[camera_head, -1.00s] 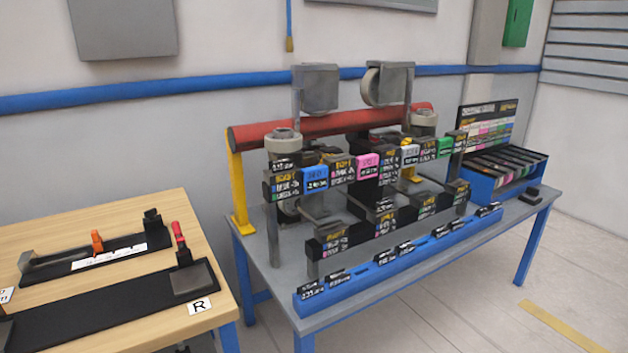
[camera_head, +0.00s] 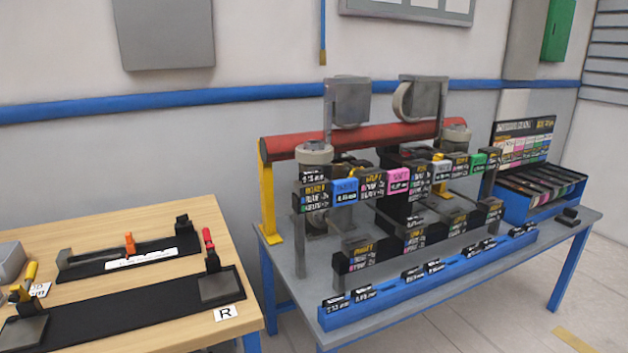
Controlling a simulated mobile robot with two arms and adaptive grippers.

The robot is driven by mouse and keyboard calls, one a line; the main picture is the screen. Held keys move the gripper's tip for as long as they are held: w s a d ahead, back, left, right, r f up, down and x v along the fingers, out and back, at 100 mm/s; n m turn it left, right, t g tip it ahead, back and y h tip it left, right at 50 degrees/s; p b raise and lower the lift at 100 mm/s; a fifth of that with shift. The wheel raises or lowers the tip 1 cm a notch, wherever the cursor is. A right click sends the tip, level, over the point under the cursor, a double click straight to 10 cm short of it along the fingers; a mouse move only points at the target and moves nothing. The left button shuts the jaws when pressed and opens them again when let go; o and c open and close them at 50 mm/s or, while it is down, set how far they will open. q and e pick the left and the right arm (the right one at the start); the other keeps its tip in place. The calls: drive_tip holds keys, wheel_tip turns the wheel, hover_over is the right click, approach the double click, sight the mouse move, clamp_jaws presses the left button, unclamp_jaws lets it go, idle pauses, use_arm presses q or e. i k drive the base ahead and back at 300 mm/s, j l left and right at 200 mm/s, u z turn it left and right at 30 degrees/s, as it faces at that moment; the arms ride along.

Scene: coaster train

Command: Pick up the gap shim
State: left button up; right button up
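I cannot single out one gap shim for certain. A blue box (camera_head: 534,209) at the right back of the grey table holds several thin dark strips (camera_head: 541,184) in slots, with a colour-coded chart (camera_head: 524,143) standing behind it. Small coloured tags, blue (camera_head: 345,190), pink (camera_head: 397,181) and green (camera_head: 479,163), sit along the labelled bar of the coaster train rig. A long blue rail (camera_head: 430,283) with several small black labelled pieces lies along the table's front edge. Neither of my grippers is in view.
The grey table (camera_head: 296,263) carries the rig with its red tube (camera_head: 350,140). A wooden table (camera_head: 100,232) at the left holds black fixtures (camera_head: 140,306) and a card marked R (camera_head: 227,313). A gap separates the tables. Floor shows at the lower right.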

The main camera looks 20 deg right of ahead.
sight(414, 221)
drive_tip(key=z, duration=1.4)
drive_tip(key=i, duration=0.1)
